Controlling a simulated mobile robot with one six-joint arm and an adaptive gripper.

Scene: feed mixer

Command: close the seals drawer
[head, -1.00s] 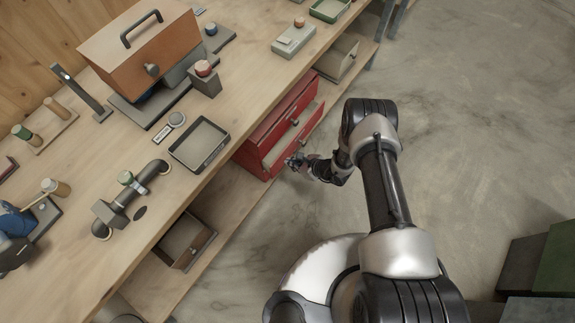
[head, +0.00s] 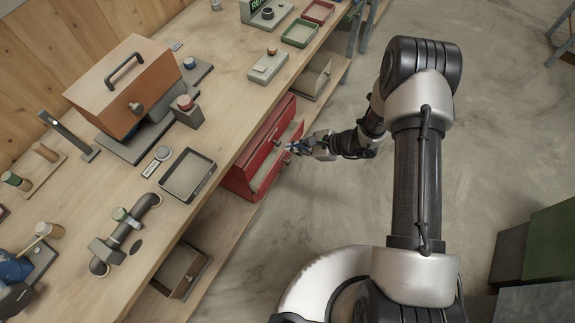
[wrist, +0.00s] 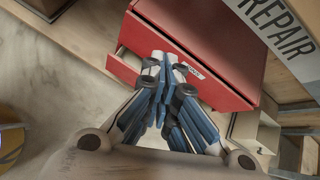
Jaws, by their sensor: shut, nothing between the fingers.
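A red drawer unit (head: 262,136) stands on the shelf under the workbench. One of its drawers (head: 279,161) is pulled partly out, its pale inside showing from above. The unit fills the top of the wrist view (wrist: 190,35), with a small label (wrist: 195,72) too small to read, so I cannot confirm which drawer is the seals drawer. My gripper (head: 291,148) is at the outer side of the open drawer's front. In the wrist view its blue-grey fingers (wrist: 155,68) are shut and empty, overlapping the red front; contact cannot be told. The fingers hide part of the front.
A wooden drawer or box (head: 183,270) stands open on the lower shelf, and a pale one (head: 312,78) lies beyond the red unit. The workbench (head: 225,115) carries a black tray (head: 188,176) near its edge.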

